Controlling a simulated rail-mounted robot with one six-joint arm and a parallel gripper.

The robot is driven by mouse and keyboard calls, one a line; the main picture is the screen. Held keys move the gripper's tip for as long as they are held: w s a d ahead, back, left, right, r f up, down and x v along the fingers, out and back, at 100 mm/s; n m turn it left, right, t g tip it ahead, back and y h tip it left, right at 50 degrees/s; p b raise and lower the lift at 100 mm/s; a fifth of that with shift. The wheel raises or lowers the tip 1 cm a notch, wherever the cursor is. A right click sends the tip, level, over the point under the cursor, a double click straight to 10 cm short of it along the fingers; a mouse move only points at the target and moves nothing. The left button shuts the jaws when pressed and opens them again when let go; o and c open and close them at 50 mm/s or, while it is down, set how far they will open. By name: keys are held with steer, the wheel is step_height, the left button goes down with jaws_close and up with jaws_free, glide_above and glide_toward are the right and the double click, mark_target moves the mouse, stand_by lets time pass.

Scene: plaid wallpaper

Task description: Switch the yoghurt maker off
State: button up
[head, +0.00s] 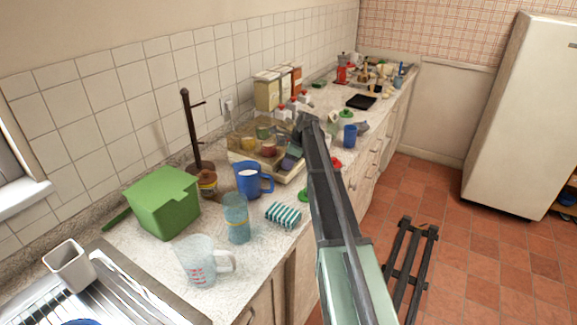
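A beige, tray-like unit (258,171) with several small coloured pots in it stands on the counter against the tiled wall; it looks like the yoghurt maker, but I cannot be sure. I cannot make out a switch or light on it. My arm reaches from the lower right toward the back of the counter. My gripper (303,124) is small and dark at the arm's far end, by the right rear side of the unit. I cannot tell whether it touches anything or whether its fingers are apart. The arm hides part of the counter to the unit's right.
A blue mug (250,180), a blue-tinted glass (236,218), a measuring jug (200,262), a striped sponge (283,215) and a green box (165,203) crowd the front counter. Canisters (267,93) stand behind. A second blue mug (350,135) is right of my arm. A dark rack (410,265) stands on the floor.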

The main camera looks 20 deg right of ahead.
steer(key=shift+s+r, duration=0.1)
jaws_close()
steer(key=shift+n, duration=0.6)
steer(key=shift+c, duration=0.2)
jaws_free()
steer(key=shift+o, duration=0.2)
steer(key=shift+a+g, duration=0.1)
steer(key=shift+g, duration=0.2)
steer(key=p+v, duration=1)
steer(key=shift+d+r, duration=0.25)
steer(key=shift+d, duration=0.05)
steer(key=shift+c, duration=0.3)
